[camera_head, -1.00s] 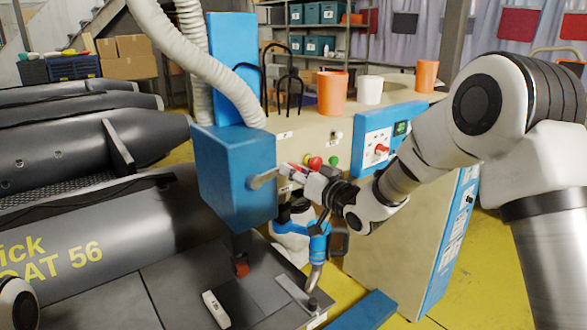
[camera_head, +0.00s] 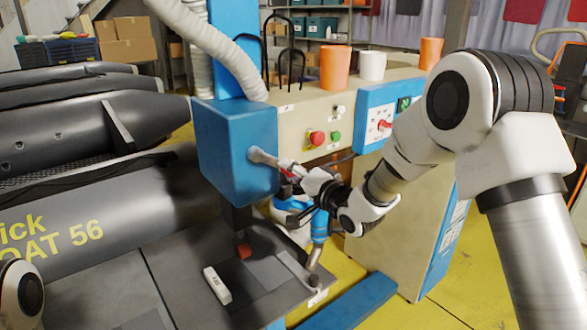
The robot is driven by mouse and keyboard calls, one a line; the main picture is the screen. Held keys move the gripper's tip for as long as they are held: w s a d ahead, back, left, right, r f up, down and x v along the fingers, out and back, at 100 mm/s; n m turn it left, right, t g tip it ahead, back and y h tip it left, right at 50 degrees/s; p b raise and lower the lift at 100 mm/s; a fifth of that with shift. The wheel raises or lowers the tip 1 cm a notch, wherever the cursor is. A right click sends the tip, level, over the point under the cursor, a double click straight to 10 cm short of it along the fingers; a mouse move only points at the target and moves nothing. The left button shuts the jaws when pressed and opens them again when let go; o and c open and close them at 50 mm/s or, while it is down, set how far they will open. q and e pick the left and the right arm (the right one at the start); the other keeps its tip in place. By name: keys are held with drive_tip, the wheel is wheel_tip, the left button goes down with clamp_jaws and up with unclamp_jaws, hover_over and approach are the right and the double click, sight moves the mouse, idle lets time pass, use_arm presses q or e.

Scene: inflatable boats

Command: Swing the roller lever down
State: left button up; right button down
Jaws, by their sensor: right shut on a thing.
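The roller lever (camera_head: 264,157) is a short grey handle on the right side of the blue machine head (camera_head: 222,150). It slopes down to the right from its pivot. My right gripper (camera_head: 291,173) is shut on its outer end, where a bit of red shows; the fingers hide most of that end.
Red and green buttons (camera_head: 317,138) sit on the cream panel behind the gripper. A white block (camera_head: 217,285) lies on the table. Grey boats (camera_head: 105,215) fill the left side.

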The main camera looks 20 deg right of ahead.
drive_tip(key=shift+f, duration=0.15)
drive_tip(key=c, duration=0.9)
unclamp_jaws()
drive_tip(key=shift+o, duration=0.2)
drive_tip(key=v, duration=1.2)
